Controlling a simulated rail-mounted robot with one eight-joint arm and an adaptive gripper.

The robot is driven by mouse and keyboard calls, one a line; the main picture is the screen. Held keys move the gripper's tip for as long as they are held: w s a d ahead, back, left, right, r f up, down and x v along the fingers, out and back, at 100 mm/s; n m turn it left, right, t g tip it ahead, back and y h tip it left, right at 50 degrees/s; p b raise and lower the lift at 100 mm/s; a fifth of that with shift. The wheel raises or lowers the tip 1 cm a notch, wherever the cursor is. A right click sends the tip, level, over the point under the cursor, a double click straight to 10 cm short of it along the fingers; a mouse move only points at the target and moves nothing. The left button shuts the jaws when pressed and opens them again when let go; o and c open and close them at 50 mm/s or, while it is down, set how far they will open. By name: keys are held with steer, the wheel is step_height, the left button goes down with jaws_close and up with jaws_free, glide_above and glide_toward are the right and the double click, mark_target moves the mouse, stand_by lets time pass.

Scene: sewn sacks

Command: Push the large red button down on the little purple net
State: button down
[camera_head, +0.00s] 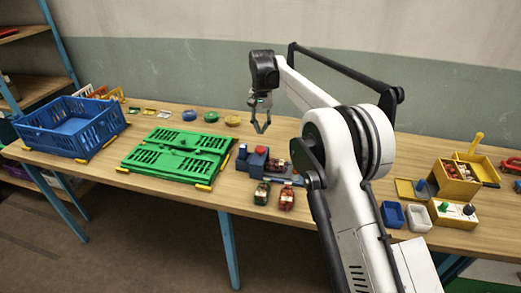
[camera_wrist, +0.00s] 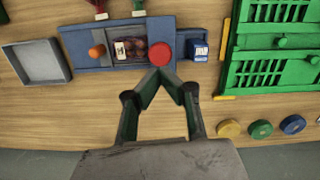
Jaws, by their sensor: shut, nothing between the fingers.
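The large red button (camera_wrist: 160,53) is a round red cap on a blue device (camera_wrist: 188,28). In the head view the device (camera_head: 256,168) stands near the table's front edge, with the red button (camera_head: 260,150) on top. My gripper (camera_wrist: 160,73) is shut and empty. Its tips appear close to the button's edge in the wrist view. In the head view my gripper (camera_head: 261,130) is above and behind the device.
An orange knob (camera_wrist: 97,51) and a blue labelled block (camera_wrist: 199,50) flank the button. A grey tray (camera_wrist: 42,62) is at the left. Two filled nets (camera_head: 262,193) (camera_head: 287,197) lie at the front edge. Green folded crates (camera_head: 178,155) and a blue crate (camera_head: 70,125) stand further left.

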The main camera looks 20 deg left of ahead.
mark_target(260, 148)
steer(key=shift+s+f+b, duration=0.15)
steer(key=shift+f+b, duration=0.45)
steer(key=shift+f, duration=0.9)
steer(key=shift+s+f+b, duration=0.1)
steer(key=shift+f+b, duration=0.45)
steer(key=shift+f, duration=0.9)
steer(key=shift+f, duration=0.1)
